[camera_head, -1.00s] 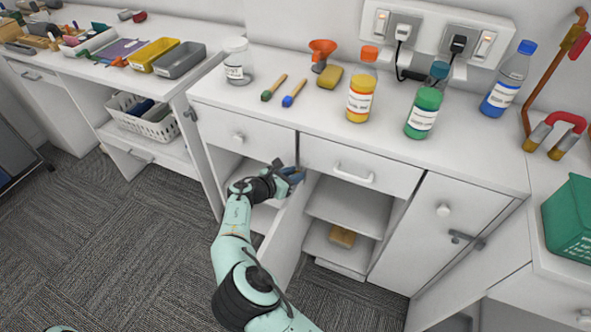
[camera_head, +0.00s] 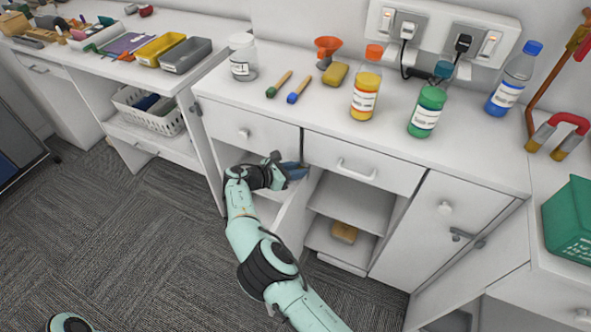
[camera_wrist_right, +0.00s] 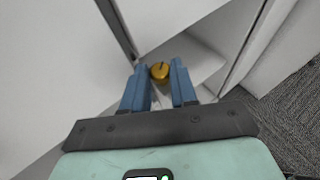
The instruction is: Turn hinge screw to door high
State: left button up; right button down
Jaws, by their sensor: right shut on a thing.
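A small brass-coloured hinge screw (camera_wrist_right: 160,72) with a dark slot shows between the blue fingertips in the right wrist view. My right gripper (camera_wrist_right: 159,68) is shut on it. In the head view my right gripper (camera_head: 299,171) is at the upright between the left and middle cupboard openings, below the drawers; the screw is hidden there. An open white door (camera_head: 292,222) stands out from the cabinet just below the gripper. A dark strip (camera_wrist_right: 118,32) runs along the white panel beside the fingers. My left gripper is not in view.
The middle cupboard holds a yellowish block (camera_head: 344,232) on its lower shelf. A drawer handle (camera_head: 356,170) sticks out right of the gripper. Bottles, including a yellow one (camera_head: 366,92), stand on the counter above.

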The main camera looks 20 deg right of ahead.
jog(key=c, duration=0.9)
grip_release()
jog(key=shift+c, duration=0.2)
jog(key=p+v, duration=0.1)
jog(key=v, duration=1.2)
jog(key=shift+a, duration=0.2)
